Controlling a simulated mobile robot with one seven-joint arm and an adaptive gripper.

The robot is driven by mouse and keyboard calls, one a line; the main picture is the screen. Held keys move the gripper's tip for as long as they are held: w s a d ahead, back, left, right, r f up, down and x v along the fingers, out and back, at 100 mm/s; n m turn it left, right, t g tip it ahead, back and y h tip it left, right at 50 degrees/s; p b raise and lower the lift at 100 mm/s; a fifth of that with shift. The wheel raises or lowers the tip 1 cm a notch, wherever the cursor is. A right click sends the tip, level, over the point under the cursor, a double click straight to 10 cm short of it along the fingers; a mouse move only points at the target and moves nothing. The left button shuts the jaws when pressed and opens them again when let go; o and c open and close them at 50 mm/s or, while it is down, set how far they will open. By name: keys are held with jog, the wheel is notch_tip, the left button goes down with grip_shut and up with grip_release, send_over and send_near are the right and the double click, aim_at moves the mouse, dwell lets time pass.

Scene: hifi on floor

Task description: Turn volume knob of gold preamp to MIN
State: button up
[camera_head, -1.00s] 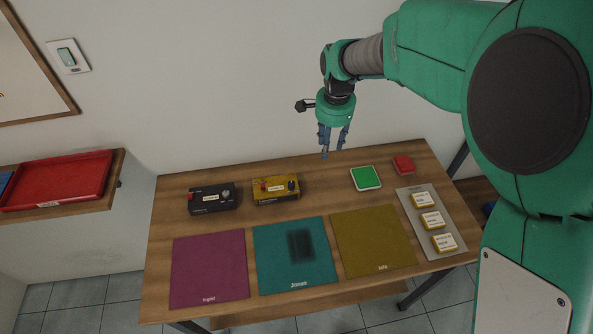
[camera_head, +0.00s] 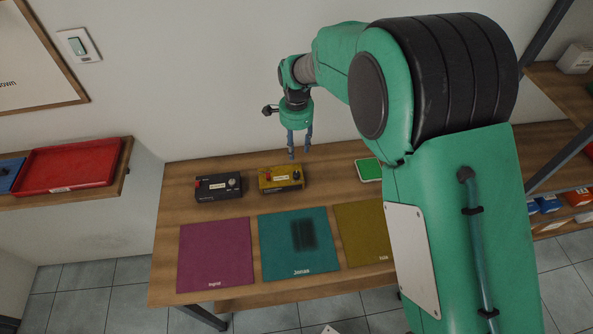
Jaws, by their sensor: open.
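The gold preamp (camera_head: 281,180) stands near the back of the wooden table, with a white label, a small red part at its upper left and a dark round knob (camera_head: 297,175) at its right. The knob's setting is too small to read. A black unit (camera_head: 218,188) with a pale knob stands to its left. My gripper (camera_head: 299,157) points down, open and empty, and shows just above the gold preamp's back right side in the picture. A gap seems to remain between the fingertips and the preamp.
Magenta (camera_head: 216,256), teal (camera_head: 293,262) and olive (camera_head: 362,235) mats lie along the table's front. A green-topped item (camera_head: 368,169) lies right of the preamp. My arm hides the table's right side. A red tray (camera_head: 70,165) sits on a left shelf.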

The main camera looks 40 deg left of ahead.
aim_at(297, 173)
notch_tip(297, 173, down, 14)
jog(key=shift+r+p, duration=0.15)
jog(key=shift+p, duration=0.4)
dwell(0.3)
grip_shut()
